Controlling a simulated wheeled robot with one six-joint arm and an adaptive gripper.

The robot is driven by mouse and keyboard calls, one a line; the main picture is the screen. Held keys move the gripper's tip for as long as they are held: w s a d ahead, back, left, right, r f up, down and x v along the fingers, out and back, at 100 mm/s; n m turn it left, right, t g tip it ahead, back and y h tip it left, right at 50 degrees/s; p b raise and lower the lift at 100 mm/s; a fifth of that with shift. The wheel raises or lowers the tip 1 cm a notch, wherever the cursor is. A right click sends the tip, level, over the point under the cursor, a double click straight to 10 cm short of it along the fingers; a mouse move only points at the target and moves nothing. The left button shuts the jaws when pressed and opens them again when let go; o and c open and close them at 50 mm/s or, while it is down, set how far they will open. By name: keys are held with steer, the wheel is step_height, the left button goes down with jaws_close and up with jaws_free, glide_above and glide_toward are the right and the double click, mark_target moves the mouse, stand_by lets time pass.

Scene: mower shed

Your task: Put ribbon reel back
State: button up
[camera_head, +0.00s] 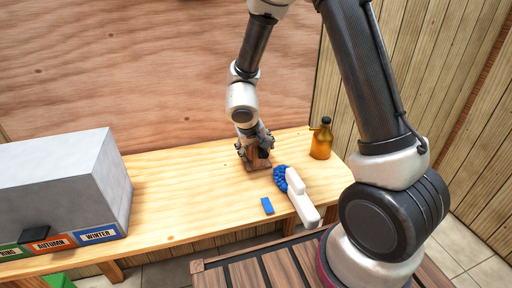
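My gripper (255,149) points down over the wooden bench (190,190), at a small brown wooden object (258,166) standing on it. The gripper's fingers hide much of this object, and a dark part shows between them. I cannot tell whether the fingers are closed on it or only around it. No ribbon reel can be made out for certain; the brown object is too covered to identify. A grey box (62,180) stands at the bench's left, with coloured front labels; AUTUMN (52,244) and WINTER (99,235) are readable. A black piece (35,233) sits at its front above AUTUMN.
A blue-bristled brush with a white handle (301,203) lies right of my gripper. A small blue block (267,206) lies in front. An amber bottle (321,139) stands at the back right. The bench between box and gripper is clear. A green object (58,281) shows at lower left.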

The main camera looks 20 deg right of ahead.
steer(key=shift+o, duration=0.4)
steer(key=shift+r, duration=0.1)
steer(key=s+r+n+t+y, duration=0.1)
steer(key=s+r+t+y, duration=0.25)
steer(key=r, duration=1.05)
steer(key=s+r+n+t+y, duration=0.15)
steer(key=r+y, duration=0.25)
steer(key=r, duration=0.9)
steer(key=s+d+m+g+h, duration=0.1)
steer(key=s+d+g+h, duration=0.1)
steer(key=s+d, duration=0.5)
steer(key=s+d+f+m+g+h, duration=0.1)
steer(key=s+d, duration=0.6)
steer(key=s, duration=0.7)
steer(key=shift+s+d+f+m+g+h, duration=0.3)
steer(key=shift+m+g+h, duration=0.35)
steer(key=shift+g, duration=0.55)
steer(key=shift+w+r, duration=0.1)
steer(key=shift+w, duration=0.1)
